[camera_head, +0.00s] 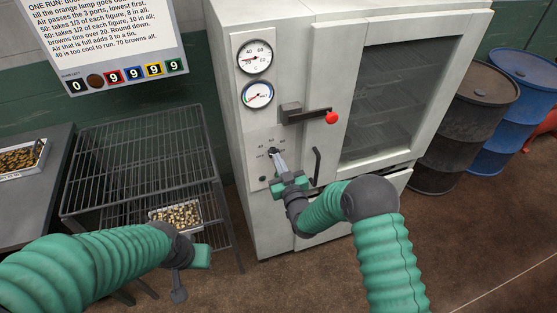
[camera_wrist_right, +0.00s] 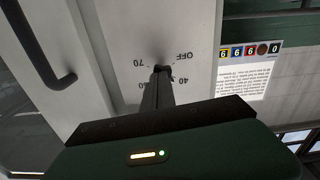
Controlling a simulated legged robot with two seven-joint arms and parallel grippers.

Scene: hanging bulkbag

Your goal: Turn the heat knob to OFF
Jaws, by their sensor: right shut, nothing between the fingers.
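The heat knob (camera_head: 272,151) is a small dark knob on the front panel of the pale oven cabinet (camera_head: 290,225), with numbers around it. In the right wrist view the knob (camera_wrist_right: 162,69) shows just past my fingertips, with OFF, 70 and 40 printed near it; its pointer direction cannot be made out. My right gripper (camera_head: 279,160) is shut and empty, its tips at the knob, touching or very close; the right wrist view also shows its fingers (camera_wrist_right: 159,82). My left gripper (camera_head: 185,283) is low at the left, away from the cabinet, its fingers unclear.
Two gauges (camera_head: 256,75) sit above the knob. A latch lever with a red ball (camera_head: 332,118) and a dark door handle (camera_head: 317,166) are right of it. A wire rack (camera_head: 140,135) with a tray of small pieces (camera_head: 178,217) stands left. Drums (camera_head: 470,125) stand right.

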